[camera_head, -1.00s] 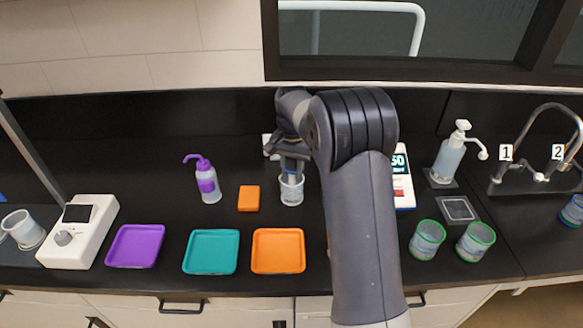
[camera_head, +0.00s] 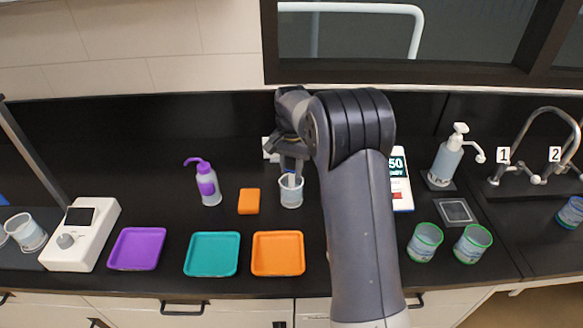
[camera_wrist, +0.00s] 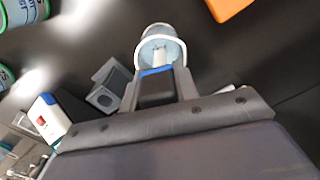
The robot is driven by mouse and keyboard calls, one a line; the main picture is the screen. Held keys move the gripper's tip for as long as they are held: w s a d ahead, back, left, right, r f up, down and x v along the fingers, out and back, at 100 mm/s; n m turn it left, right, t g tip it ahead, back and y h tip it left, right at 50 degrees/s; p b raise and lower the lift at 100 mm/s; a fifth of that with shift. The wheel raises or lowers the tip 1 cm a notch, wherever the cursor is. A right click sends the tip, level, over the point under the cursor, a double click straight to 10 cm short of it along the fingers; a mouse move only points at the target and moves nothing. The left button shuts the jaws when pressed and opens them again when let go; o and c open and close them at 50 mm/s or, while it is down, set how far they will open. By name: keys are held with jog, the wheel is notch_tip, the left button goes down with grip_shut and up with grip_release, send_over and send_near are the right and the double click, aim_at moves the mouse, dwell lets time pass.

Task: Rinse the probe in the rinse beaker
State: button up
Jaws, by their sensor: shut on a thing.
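The rinse beaker (camera_head: 291,194), a clear cup with a pale rim, stands on the black bench under my gripper. It also shows at the top of the wrist view (camera_wrist: 147,41). My gripper (camera_head: 293,168) points down at the beaker mouth and is shut on the probe. The probe (camera_wrist: 159,55) shows in the wrist view as a thin pale piece with blue near the jaws, lined up with the beaker's opening. How deep its tip sits is hidden. In the head view the probe is mostly hidden by my gripper.
An orange block (camera_head: 249,201) and a purple-topped wash bottle (camera_head: 207,184) stand left of the beaker. Purple (camera_head: 137,249), teal (camera_head: 211,254) and orange (camera_head: 278,254) trays lie in front. A white meter (camera_head: 401,182) and green-rimmed cups (camera_head: 425,242) are right of my arm.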

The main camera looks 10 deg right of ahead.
jog(key=shift+r+p, duration=2.4)
jog(key=shift+r, duration=1.8)
jog(key=shift+r, duration=0.1)
jog(key=shift+r, duration=1.4)
